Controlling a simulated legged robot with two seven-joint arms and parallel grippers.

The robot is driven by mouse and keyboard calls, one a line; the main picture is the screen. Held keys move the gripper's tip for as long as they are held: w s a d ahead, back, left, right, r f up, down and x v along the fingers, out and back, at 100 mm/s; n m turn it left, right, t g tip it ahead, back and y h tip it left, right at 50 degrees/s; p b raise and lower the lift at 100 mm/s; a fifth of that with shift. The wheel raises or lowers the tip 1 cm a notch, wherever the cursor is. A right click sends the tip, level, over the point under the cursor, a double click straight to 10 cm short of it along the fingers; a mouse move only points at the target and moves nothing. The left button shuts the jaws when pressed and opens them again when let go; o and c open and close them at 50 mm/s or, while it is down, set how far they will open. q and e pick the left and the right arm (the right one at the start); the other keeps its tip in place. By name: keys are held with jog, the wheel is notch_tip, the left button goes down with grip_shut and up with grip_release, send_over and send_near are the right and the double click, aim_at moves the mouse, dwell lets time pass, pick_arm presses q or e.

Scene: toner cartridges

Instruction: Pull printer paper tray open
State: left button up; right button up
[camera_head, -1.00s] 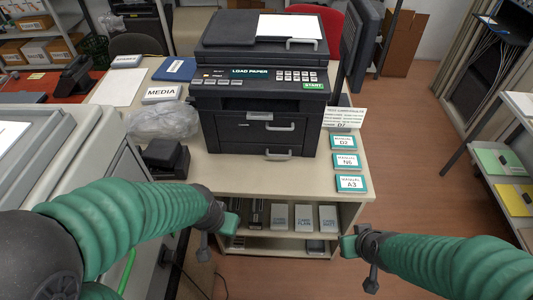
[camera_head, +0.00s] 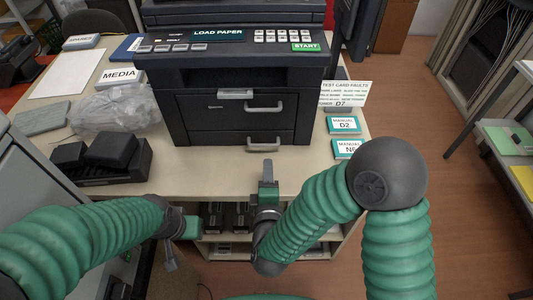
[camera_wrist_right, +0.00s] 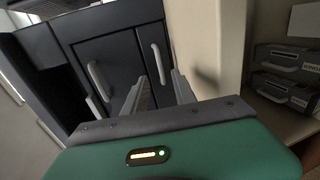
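The black printer (camera_head: 190,105) stands on the table, with a LOAD PAPER screen and a green START button. Its front has an upper grey handle (camera_head: 264,107) and a lower grey handle (camera_head: 264,142) on the bottom drawer; both fronts look flush. My right gripper (camera_head: 267,166) is just in front of and below the lower handle. In the right wrist view its fingers (camera_wrist_right: 160,78) are apart, with the lower handle (camera_wrist_right: 157,62) ahead between the tips, not visibly gripped. My left gripper (camera_head: 192,227) hangs before the table's front edge, away from the printer; its opening is unclear.
A black box-like device (camera_head: 100,160) and clear plastic bag (camera_head: 125,110) lie left of the printer. Manual cards (camera_head: 346,124) and a test card sign (camera_head: 343,93) lie right. The table's front strip (camera_head: 205,172) is bare. Shelves with boxes (camera_wrist_right: 285,75) are below.

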jog(key=b+x, duration=0.1)
jog(key=x, duration=0.9)
jog(key=shift+w+b, duration=0.3)
jog(key=shift+w, duration=0.1)
grip_shut()
jog(key=shift+s+f, duration=0.15)
dwell(0.5)
